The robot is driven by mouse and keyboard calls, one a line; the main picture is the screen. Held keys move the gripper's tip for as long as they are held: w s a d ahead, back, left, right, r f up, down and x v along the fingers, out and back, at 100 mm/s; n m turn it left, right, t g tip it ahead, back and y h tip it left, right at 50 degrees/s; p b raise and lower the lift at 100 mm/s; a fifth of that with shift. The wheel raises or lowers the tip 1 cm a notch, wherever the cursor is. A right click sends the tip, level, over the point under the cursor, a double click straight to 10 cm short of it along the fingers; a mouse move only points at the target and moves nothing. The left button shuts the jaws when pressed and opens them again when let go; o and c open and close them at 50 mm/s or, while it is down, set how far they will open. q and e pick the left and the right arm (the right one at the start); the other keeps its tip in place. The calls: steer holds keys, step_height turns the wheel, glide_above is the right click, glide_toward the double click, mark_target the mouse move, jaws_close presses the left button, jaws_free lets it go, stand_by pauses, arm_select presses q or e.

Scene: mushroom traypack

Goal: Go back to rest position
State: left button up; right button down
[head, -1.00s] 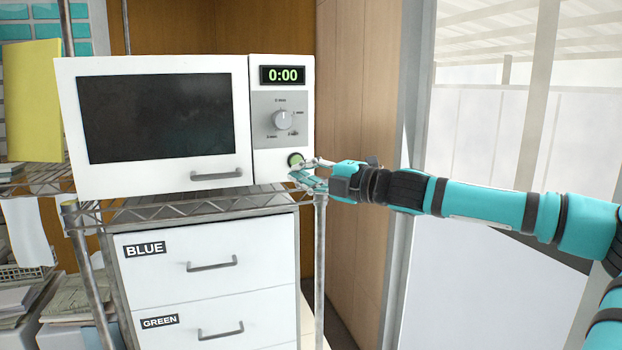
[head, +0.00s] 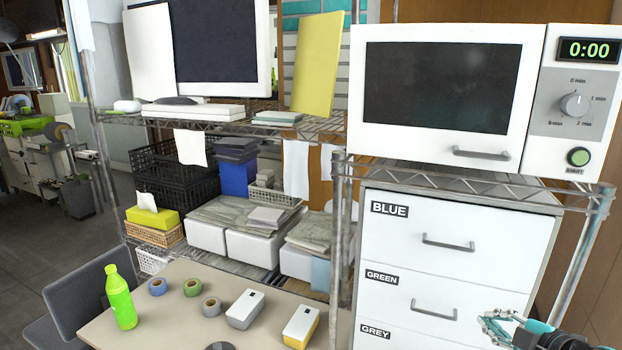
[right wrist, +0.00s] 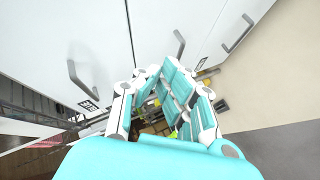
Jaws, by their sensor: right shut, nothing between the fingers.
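My right gripper (head: 492,324) is low at the right edge of the head view, in front of the white drawer cabinet (head: 390,265), clear of the microwave. In the right wrist view its fingers (right wrist: 155,75) are closed together with nothing between them. The white microwave (head: 533,120) stands on the wire shelf above the cabinet, its door shut and its display reading 0:00. Its green start button (head: 578,156) is at its lower right. My left gripper does not show.
A table (head: 165,335) at the lower left holds a green bottle (head: 121,302), several tape rolls and two small boxes. A grey chair (head: 80,300) stands beside it. The wire shelving (head: 330,122) spans the back. Floor shows free at the far left.

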steer(key=s+a+f+m+g+h, duration=0.1)
steer(key=s+a+f+m+g, duration=0.15)
steer(key=s+a+f, duration=0.35)
steer(key=s+a+f+m+g, duration=0.1)
steer(key=s+a+f+m, duration=0.3)
steer(key=f, duration=0.4)
steer(key=s+a+f+m+g+h, duration=0.1)
steer(key=s+a+f+m+g, duration=0.2)
steer(key=s, duration=0.7)
steer(key=s+a+f+m+g+h, duration=0.1)
steer(key=s+a+f+m+g, duration=0.2)
steer(key=s, duration=0.7)
step_height(320, 180, down, 30)
steer(key=s+g+b, duration=0.1)
steer(key=s+g, duration=0.1)
steer(key=s+d+f, duration=0.1)
steer(key=s+f, duration=0.6)
steer(key=s, duration=0.1)
steer(key=s+d+f+b, duration=0.1)
steer(key=s+d+f, duration=0.1)
steer(key=s+f, duration=0.5)
steer(key=shift+s+d+f+g, duration=0.3)
steer(key=shift+s+f+g, duration=0.05)
steer(key=shift+f, duration=0.2)
